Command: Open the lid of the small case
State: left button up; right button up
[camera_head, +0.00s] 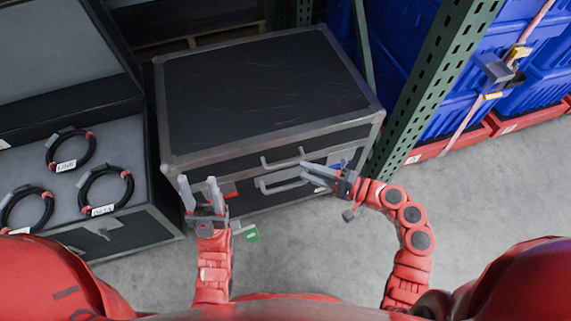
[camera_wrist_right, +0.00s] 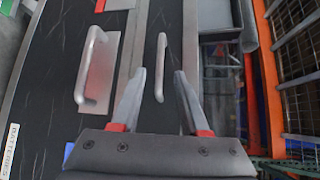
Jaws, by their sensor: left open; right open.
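The small case (camera_head: 260,90) stands on the floor in the middle of the head view, its black lid with grey metal edges shut. Its front has an upper handle (camera_head: 283,157) on the lid and a lower handle (camera_head: 280,183) on the body. My right gripper (camera_head: 304,171) is open at the right end of the handles. In the right wrist view, the upper handle (camera_wrist_right: 161,67) appears between its open fingertips, and the lower handle (camera_wrist_right: 92,65) is left of them; contact cannot be told. My left gripper (camera_head: 199,180) is open and empty near the case's front left corner.
An open black case (camera_head: 120,193) with several coiled cables stands close on the left. A green rack upright (camera_head: 430,85) and blue totes (camera_head: 465,65) on red bases are at the right.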

aim_at(286, 163)
jog(key=x, duration=0.7)
jog(key=shift+w+a+f+b, duration=0.15)
jog(key=shift+a+b, duration=0.1)
jog(key=shift+b, duration=0.15)
grip_shut()
dwell(0.9)
